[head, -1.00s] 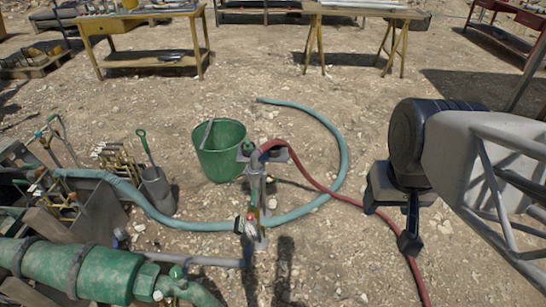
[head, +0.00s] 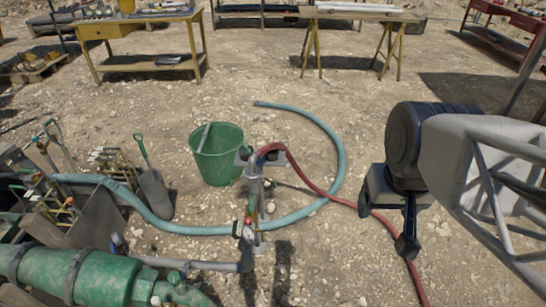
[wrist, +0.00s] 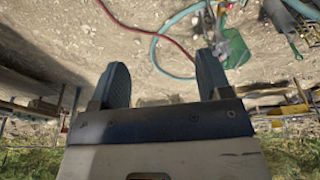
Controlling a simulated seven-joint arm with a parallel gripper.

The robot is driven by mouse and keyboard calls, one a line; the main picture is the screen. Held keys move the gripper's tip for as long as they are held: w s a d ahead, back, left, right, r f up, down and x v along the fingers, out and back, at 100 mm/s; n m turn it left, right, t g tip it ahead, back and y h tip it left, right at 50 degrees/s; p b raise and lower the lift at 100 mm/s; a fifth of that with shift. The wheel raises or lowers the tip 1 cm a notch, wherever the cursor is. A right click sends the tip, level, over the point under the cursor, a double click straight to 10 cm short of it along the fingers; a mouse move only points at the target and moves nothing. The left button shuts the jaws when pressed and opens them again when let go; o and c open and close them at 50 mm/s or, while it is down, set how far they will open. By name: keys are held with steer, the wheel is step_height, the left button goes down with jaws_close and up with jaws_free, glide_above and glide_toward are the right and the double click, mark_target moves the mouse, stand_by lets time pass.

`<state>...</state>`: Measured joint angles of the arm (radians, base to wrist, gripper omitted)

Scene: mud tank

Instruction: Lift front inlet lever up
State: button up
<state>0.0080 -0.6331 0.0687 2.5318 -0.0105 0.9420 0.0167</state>
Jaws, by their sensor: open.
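A metal standpipe (head: 255,205) stands upright on the gravel near the middle of the head view, with hose fittings at its top.
A red hose (head: 330,193) runs from the standpipe past my gripper. A teal hose (head: 341,150) curves behind it. A green bucket (head: 218,165) stands behind the standpipe. A large green pipe (head: 85,280) lies at the lower left, near a shovel (head: 146,165). Tables stand farther back.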

steer(key=o, duration=0.5)
steer(key=shift+w, duration=0.35)
steer(key=shift+c, duration=0.2)
steer(key=w, duration=0.3)
steer(key=w+n, duration=0.1)
steer(key=w, duration=0.2)
steer(key=w+a+n, duration=0.1)
steer(key=w, duration=0.2)
steer(key=shift+a+r, duration=0.1)
steer(key=shift+r, duration=0.15)
steer(key=n+g, duration=0.3)
steer(key=n, duration=1.3)
glide_above(269, 181)
steer(key=d, duration=0.3)
steer(key=f, duration=4.8)
steer(key=shift+w+a+f, duration=0.2)
steer(key=shift+w+f, duration=0.05)
